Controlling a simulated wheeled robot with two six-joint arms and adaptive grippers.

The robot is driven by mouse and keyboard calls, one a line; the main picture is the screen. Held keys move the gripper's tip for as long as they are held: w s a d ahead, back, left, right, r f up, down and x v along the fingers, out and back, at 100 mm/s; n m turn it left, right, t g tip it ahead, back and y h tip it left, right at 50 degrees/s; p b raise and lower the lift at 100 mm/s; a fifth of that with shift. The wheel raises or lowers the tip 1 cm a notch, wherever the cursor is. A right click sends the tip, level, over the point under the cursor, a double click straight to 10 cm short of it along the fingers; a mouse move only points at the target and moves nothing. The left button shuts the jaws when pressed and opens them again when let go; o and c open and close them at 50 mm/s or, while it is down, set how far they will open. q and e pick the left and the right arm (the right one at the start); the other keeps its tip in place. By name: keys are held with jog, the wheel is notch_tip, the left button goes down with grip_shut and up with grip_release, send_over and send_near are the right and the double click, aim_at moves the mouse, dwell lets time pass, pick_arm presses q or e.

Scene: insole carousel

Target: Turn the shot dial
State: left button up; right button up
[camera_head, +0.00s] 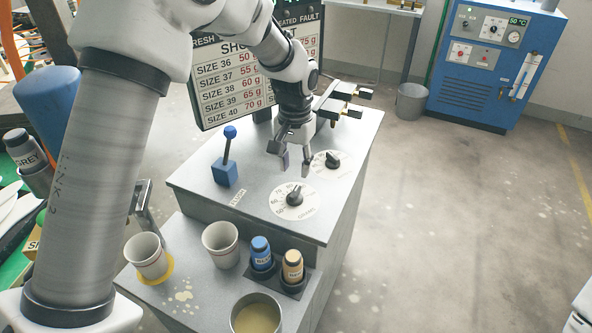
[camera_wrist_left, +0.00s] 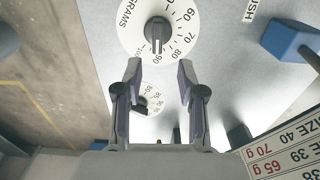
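The dial marked in grams (camera_head: 283,209) is a white disc with a black knob (camera_head: 295,198) on the grey console top. In the left wrist view the grams dial (camera_wrist_left: 132,38) is at the top, and its knob (camera_wrist_left: 157,33) points down near the 90 and 100 marks. A second, smaller-looking dial (camera_head: 319,168) lies behind it; in the left wrist view it shows between the fingers (camera_wrist_left: 154,91). My left gripper (camera_head: 295,166) is open and empty above the console, beyond the grams dial and apart from it. My right gripper is out of view.
A blue lever block (camera_head: 225,172) stands left of the dials. A shot chart board (camera_head: 225,85) rises behind. Cups (camera_head: 221,245), a blue bottle (camera_head: 261,254), an orange bottle (camera_head: 292,266) and a pot (camera_head: 256,315) stand on the lower front ledge.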

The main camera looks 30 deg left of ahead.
aim_at(295, 191)
pick_arm(q)
jog(key=f, duration=0.1)
jog(key=s+f, duration=0.1)
jog(key=f, duration=0.1)
jog(key=shift+s+d+f, duration=0.2)
jog(key=shift+d+f, duration=0.1)
jog(key=shift+f, duration=0.05)
jog(key=f, duration=0.3)
jog(key=shift+w+a+f, duration=0.2)
jog(key=shift+w, duration=0.2)
jog(key=shift+s+d+r, duration=0.1)
jog(key=shift+s+r, duration=0.05)
jog(key=shift+s, duration=0.05)
grip_shut()
